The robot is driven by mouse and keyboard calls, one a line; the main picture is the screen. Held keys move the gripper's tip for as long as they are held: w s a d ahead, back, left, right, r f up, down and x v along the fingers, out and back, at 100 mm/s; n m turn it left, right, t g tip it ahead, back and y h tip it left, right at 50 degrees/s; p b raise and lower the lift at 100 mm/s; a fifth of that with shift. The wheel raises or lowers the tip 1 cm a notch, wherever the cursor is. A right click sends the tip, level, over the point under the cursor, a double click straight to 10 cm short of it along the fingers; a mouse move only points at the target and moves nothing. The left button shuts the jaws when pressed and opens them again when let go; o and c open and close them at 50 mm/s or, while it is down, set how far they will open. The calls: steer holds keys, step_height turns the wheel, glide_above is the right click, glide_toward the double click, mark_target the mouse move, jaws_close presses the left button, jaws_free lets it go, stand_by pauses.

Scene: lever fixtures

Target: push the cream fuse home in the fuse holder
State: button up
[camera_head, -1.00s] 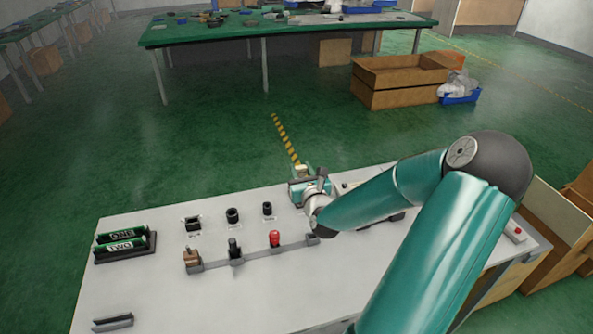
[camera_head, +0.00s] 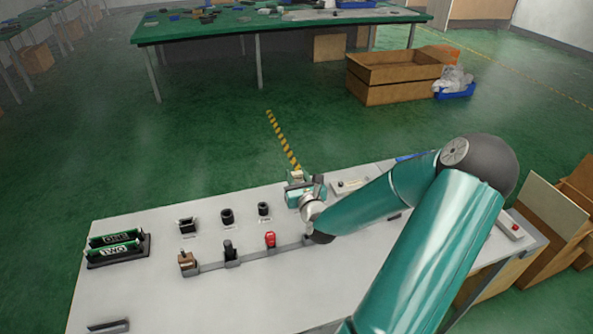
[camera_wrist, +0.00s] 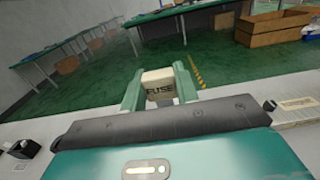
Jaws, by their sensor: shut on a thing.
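The cream fuse (camera_wrist: 159,86), with dark lettering that reads FUSE, shows in the wrist view between the two green fingers of my gripper (camera_wrist: 160,92). The fingers are shut on it from both sides. In the head view my gripper (camera_head: 303,185) is at the back edge of the white bench, right of the row of black sockets. The fuse is hard to make out there. I cannot pick out the fuse holder for certain; the wrist and gripper body cover the spot below the fuse.
On the bench (camera_head: 150,285) stand black sockets (camera_head: 227,216), a rail with a brown block (camera_head: 187,262), a black plug (camera_head: 230,250) and a red plug (camera_head: 270,240). A rack with ONE and TWO bars (camera_head: 117,247) is at the left. The bench's front left is mostly clear.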

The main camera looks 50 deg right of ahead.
steer(key=shift+f, duration=1.5)
steer(key=shift+f, duration=1.15)
stand_by(0.4)
steer(key=shift+f, duration=0.3)
